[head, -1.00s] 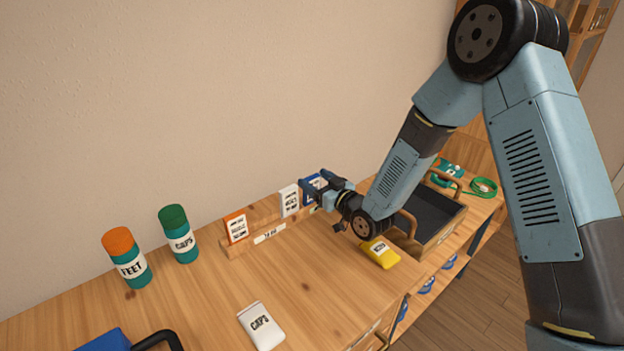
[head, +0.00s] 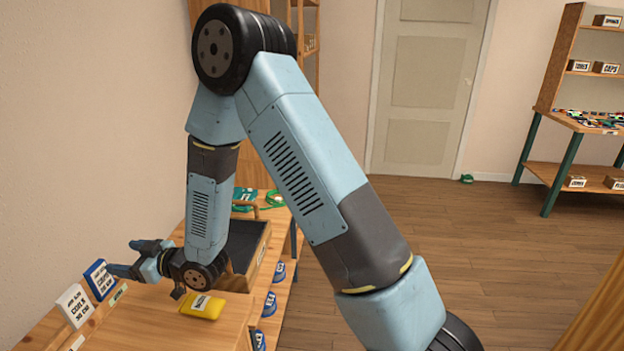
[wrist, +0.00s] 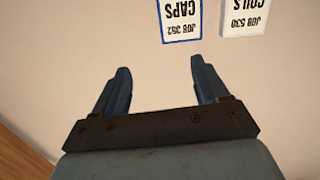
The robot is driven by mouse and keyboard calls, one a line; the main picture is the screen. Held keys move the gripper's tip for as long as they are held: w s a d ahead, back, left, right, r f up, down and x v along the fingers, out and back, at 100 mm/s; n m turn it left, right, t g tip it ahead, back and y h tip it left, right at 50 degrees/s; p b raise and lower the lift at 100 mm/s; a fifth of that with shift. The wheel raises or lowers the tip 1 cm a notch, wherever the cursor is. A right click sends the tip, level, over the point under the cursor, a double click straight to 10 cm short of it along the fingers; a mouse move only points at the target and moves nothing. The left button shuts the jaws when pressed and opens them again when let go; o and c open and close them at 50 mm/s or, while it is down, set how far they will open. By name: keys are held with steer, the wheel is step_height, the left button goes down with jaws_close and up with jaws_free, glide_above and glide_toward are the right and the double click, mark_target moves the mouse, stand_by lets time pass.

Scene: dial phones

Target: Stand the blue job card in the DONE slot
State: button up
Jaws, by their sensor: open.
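The blue job card (head: 99,279) is a white card with a blue rim. In the wrist view the card (wrist: 181,20) appears upside down, reading CAPS, JOB 352. My gripper (head: 120,257) is open and empty beside the card in the head view; in the wrist view the open fingertips (wrist: 160,66) lie short of it, with a gap showing. The card's lower edge in the rack cannot be made out.
A white card (head: 75,306) reading COILS stands left of the blue one. A yellow packet (head: 201,306) lies on the bench under my arm. An open dark-lined drawer or tray (head: 247,245) is to the right. Floor on the right (head: 480,260) is clear.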

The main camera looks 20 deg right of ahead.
steer(key=w+d+r+m+t+h, duration=0.1)
steer(key=w+d+r+h, duration=0.2)
steer(key=d+r, duration=0.3)
steer(key=w+d+r+m+t+h, duration=0.1)
steer(key=w+d+r+h, duration=0.25)
steer(key=d, duration=0.45)
steer(key=s+d+r+m+h, duration=0.2)
steer(key=d+r, duration=0.2)
steer(key=d, duration=0.3)
steer(key=s+d+r+m+h, duration=0.2)
steer(key=d+r+h, duration=0.15)
steer(key=d, duration=0.35)
steer(key=s+d+r+m+g+h, duration=0.25)
steer(key=s+d+r, duration=0.35)
steer(key=s+d, duration=0.45)
steer(key=s+d+m+g, duration=0.1)
steer(key=s+d+m, duration=0.1)
steer(key=s, duration=0.5)
steer(key=s+d+r+m+g, duration=0.1)
steer(key=s+d, duration=0.3)
steer(key=s, duration=0.4)
steer(key=shift+r+m, duration=0.3)
steer(key=shift+m, duration=0.15)
steer(key=shift+s+d+g, duration=0.1)
steer(key=shift+g, duration=0.15)
